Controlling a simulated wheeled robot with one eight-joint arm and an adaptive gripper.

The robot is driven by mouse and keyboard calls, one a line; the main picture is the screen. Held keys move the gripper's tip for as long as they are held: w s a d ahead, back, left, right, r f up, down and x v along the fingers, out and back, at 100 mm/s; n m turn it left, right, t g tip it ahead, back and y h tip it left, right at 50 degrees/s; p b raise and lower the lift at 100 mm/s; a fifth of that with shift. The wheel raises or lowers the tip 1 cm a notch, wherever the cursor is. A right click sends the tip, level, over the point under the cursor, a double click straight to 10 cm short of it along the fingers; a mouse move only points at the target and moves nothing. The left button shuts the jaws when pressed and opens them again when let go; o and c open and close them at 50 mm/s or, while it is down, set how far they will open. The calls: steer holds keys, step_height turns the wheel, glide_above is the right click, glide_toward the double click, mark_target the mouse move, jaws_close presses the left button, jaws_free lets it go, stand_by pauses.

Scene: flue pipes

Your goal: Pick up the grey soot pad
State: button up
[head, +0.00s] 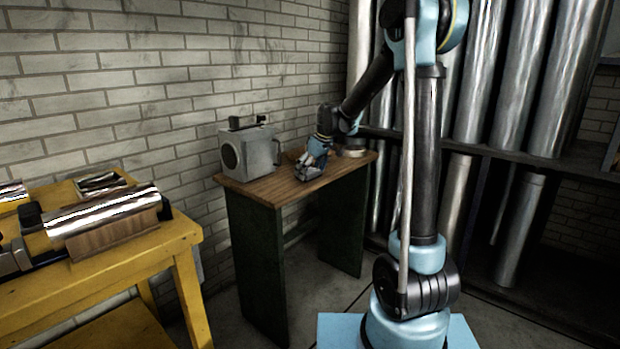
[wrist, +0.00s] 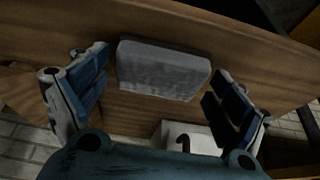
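The grey soot pad (wrist: 163,69) is a pale grey block lying on the wooden tabletop (wrist: 240,62), seen in the wrist view. My gripper (wrist: 155,92) is open, with one blue-padded finger on each side of the pad. A gap shows between each fingertip and the pad, narrow on both sides. In the head view my gripper (head: 310,170) is low over the small wooden-topped table (head: 262,189), near its front edge. The pad cannot be made out there, as the gripper hides that spot.
A grey box (head: 249,153) with a round opening stands on the table left of my gripper. A round pale item (head: 352,151) is at the table's back right. A yellow bench (head: 170,238) with metal pipes (head: 103,212) is at left. Tall pipes (head: 485,75) line the rack at right.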

mark_target(310, 171)
steer(key=c, duration=0.4)
steer(key=shift+r, duration=0.15)
step_height(310, 171, up, 10)
steer(key=shift+f, duration=0.1)
stand_by(0.3)
steer(key=shift+c, duration=0.3)
